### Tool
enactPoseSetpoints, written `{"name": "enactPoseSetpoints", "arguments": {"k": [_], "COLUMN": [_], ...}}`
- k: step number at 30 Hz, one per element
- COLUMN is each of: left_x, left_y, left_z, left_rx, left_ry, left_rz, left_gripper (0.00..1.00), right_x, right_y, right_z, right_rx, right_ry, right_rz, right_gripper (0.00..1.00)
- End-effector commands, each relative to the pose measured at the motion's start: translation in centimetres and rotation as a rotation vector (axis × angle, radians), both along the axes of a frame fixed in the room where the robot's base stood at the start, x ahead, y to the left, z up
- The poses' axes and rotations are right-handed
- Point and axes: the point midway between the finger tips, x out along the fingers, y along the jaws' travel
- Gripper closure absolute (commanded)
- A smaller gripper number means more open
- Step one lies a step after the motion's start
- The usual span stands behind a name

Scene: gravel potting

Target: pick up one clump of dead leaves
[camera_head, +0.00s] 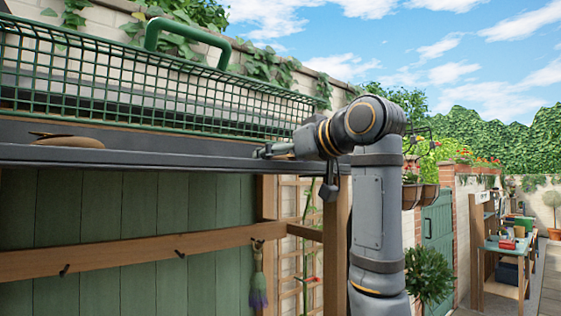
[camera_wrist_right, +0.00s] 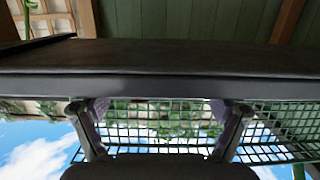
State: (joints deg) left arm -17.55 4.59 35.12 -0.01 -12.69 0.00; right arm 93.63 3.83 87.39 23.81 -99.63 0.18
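A flat brown mound with a dark thin piece behind it (camera_head: 70,141) lies on the dark shelf (camera_head: 150,156) at the left of the head view. I cannot tell if it is dead leaves, and no other clump is clear. My right gripper (camera_head: 262,152) is at the shelf's front edge, well to the right of the mound. In the right wrist view its two fingers (camera_wrist_right: 158,108) stand wide apart with nothing seen held between them. The shelf edge crosses above them there. My left gripper is out of view.
A green wire-mesh basket (camera_head: 150,85) with a green handle (camera_head: 188,40) stands along the shelf, close behind the right gripper. Its mesh also shows in the right wrist view (camera_wrist_right: 160,130). A wooden post (camera_head: 336,235) stands below the shelf. A potting bench (camera_head: 505,255) is far right.

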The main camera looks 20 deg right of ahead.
Motion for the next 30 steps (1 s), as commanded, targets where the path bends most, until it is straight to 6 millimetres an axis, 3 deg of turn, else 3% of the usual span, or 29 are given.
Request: {"name": "enactPoseSetpoints", "arguments": {"k": [1, 7, 20, 24, 30], "left_x": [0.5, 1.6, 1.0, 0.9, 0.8], "left_y": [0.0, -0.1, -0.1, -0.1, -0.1], "left_z": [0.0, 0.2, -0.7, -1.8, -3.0], "left_rx": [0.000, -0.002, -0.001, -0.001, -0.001], "left_ry": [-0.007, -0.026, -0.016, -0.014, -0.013], "left_rz": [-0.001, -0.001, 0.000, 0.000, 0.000], "left_gripper": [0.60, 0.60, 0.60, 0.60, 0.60], "right_x": [0.0, 0.0, -0.1, -0.1, -4.3], "right_y": [0.0, 0.0, 0.0, 0.0, -1.5], "right_z": [0.0, 0.0, 0.9, 2.8, 8.3], "right_rx": [0.000, 0.000, 0.000, 0.001, 0.002], "right_ry": [0.000, 0.000, -0.001, -0.003, -0.006], "right_rz": [0.000, 0.000, 0.000, 0.000, 0.000], "right_gripper": [0.29, 0.56, 0.56, 0.56, 0.56]}}
